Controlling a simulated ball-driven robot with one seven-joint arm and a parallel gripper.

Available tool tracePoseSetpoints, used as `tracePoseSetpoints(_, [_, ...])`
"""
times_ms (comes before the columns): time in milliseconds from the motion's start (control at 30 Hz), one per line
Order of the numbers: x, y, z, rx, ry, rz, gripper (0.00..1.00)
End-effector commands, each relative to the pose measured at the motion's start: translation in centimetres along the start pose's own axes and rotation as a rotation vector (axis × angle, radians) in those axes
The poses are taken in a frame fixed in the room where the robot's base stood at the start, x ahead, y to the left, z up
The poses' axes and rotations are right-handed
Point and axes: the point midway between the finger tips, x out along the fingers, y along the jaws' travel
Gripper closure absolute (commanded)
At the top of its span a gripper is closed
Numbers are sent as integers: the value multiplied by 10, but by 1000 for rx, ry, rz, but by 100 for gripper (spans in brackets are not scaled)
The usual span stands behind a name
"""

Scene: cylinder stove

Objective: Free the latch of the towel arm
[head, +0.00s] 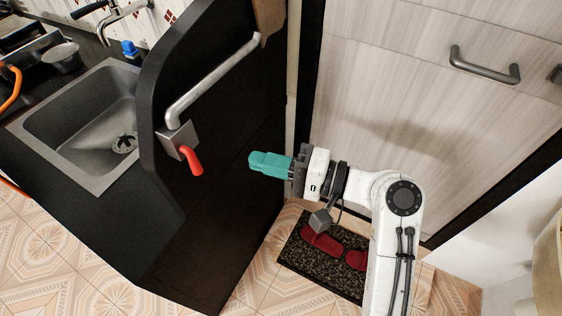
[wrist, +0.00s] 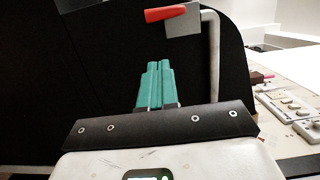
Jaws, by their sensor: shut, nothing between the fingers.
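The towel arm (head: 213,80) is a pale grey bar on the black side panel of the sink counter. Its near end meets a square metal plate (head: 176,139) with a red latch lever (head: 192,160) that points down and right in the head view. In the wrist view, the red lever (wrist: 165,14) points left from the grey plate (wrist: 183,20), and the bar (wrist: 214,60) runs down on the right. My gripper (head: 252,162), with teal fingers, is shut and empty. It is right of the lever in the head view, apart from it. In the wrist view the fingertips (wrist: 158,66) are below the lever.
A metal sink (head: 85,125) is set in the black counter at left. A pale wood cabinet door with a grey handle (head: 484,66) stands behind my arm. A dark mat (head: 310,268) with red slippers lies on the tiled floor. The space between gripper and lever looks clear.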

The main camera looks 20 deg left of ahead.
Motion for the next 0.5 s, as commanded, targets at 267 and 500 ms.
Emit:
tracePoseSetpoints(267, [52,-1,6,0,-4,1,100])
tracePoseSetpoints(500, [70,-1,25,-1,0,1,100])
